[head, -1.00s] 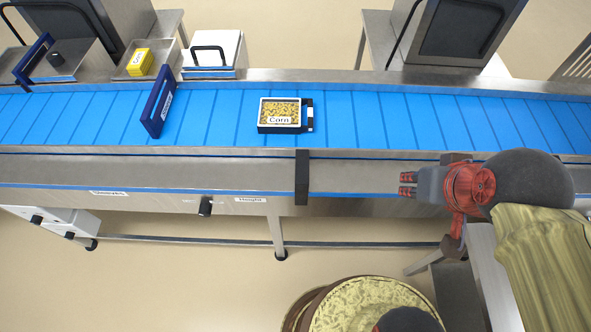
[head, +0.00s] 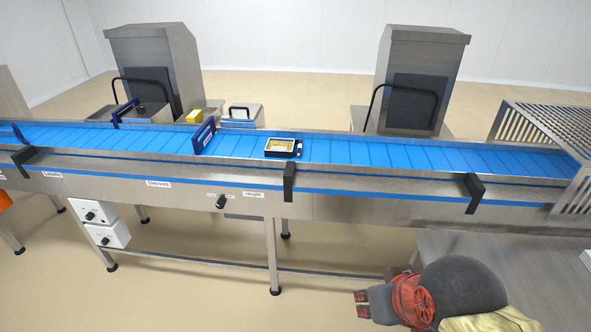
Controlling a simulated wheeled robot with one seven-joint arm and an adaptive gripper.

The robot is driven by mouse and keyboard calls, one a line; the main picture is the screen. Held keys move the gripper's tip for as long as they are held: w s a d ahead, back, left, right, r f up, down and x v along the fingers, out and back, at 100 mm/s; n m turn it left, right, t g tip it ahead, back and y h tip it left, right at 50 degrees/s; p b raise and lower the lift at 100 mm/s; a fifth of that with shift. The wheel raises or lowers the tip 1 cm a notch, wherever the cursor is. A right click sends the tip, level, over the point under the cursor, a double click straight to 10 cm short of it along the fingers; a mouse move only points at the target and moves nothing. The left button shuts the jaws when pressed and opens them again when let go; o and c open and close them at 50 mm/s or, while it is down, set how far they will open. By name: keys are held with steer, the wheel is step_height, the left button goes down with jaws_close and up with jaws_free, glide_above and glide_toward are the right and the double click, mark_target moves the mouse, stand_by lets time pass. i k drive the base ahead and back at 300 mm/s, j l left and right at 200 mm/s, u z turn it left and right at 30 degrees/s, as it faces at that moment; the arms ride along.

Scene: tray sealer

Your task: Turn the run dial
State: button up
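A black dial (head: 221,201) sits on the front panel of the conveyor, between small white labels; the label to its right reads "Height". Two more black dials show on white boxes under the conveyor at the left, an upper one (head: 90,215) and a lower one (head: 106,240). I cannot read which dial is the run dial. My gripper (head: 361,303) is at the lower right, in front of the conveyor, pointing left. It is well apart from every dial and seems to hold nothing. Its fingertips are too small to tell whether they are open.
The blue conveyor belt (head: 400,155) crosses the view and carries a black tray of corn (head: 281,147). A blue upright frame (head: 203,137) stands across the belt. Black brackets (head: 289,182) stick out along the front rail. A steel table (head: 520,270) is at right. Floor before the dials looks clear.

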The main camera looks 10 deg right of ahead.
mark_target(90, 216)
steer(key=u, duration=1.45)
steer(key=i+j+z, duration=0.1)
steer(key=i, duration=0.45)
steer(key=i+j+z, duration=0.1)
steer(key=i, duration=0.45)
steer(key=i+j+z, duration=0.1)
steer(key=i, duration=0.4)
steer(key=i+j+z, duration=0.1)
steer(key=i+j, duration=0.15)
steer(key=i, duration=0.3)
steer(key=i+j, duration=0.25)
steer(key=i, duration=0.25)
steer(key=i+j+z, duration=0.15)
steer(key=i, duration=0.4)
steer(key=i+j+z, duration=0.1)
steer(key=i+j, duration=0.3)
steer(key=i, duration=0.1)
